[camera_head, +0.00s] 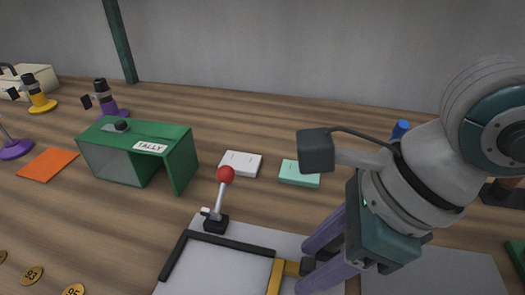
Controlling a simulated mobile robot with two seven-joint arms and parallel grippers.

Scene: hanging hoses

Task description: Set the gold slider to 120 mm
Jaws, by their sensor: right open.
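The gold slider (275,279) is an upright gold bar with a short arm pointing right, at the bottom of the view on a light grey plate (228,272). My right gripper (304,267) comes in from the right with two purple fingers. It is open, and its fingertips are close to the right end of the slider's short arm. I cannot tell whether they touch it. No millimetre marks can be read, and the slider's lower part is cut off by the frame edge. My left gripper is not in view.
A green TALLY box (175,138), a white block (240,163) and a mint block (299,174) stand further back. Numbered gold discs (32,274) lie at front left.

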